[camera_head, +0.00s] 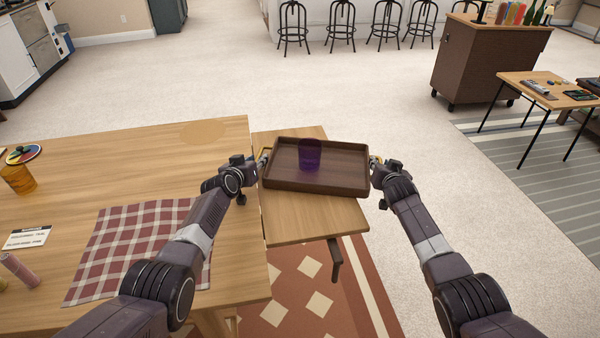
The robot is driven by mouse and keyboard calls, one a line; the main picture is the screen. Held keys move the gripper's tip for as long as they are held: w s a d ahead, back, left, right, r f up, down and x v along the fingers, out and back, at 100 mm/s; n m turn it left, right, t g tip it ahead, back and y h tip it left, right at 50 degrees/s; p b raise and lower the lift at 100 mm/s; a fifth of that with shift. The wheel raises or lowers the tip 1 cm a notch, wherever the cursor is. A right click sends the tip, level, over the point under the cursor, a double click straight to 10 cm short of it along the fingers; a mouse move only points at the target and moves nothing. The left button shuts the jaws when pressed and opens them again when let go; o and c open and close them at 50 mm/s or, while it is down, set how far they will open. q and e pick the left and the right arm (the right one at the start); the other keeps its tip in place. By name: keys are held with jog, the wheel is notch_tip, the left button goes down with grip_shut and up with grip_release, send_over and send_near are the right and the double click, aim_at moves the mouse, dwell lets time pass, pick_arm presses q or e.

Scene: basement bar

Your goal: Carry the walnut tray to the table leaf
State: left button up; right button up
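The walnut tray (282,183) is a dark brown rectangular tray with raised walls. It is over the light wooden table leaf (315,219), and its right end reaches past the leaf's right edge. I cannot tell whether its underside touches the leaf. A translucent purple cup (310,154) stands upright in the tray. My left gripper (263,162) is at the tray's left end and my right gripper (375,162) is at its right end. Both appear shut on the end handles, though the fingertips are small and partly hidden.
The main table (120,160) adjoins the leaf on the left. It carries a checkered cloth (135,235), an amber jar (18,179) and a card (27,238). A brown cabinet (480,65) and a small table (548,90) stand far right. The floor right of the leaf is open.

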pick_arm(q)
jog(key=shift+s+d, duration=0.1)
jog(key=shift+s+r, duration=0.2)
jog(key=shift+s, duration=0.35)
jog(key=shift+a+v, duration=0.2)
jog(key=shift+v, duration=3.15)
pick_arm(e)
jog(key=v, duration=1.2)
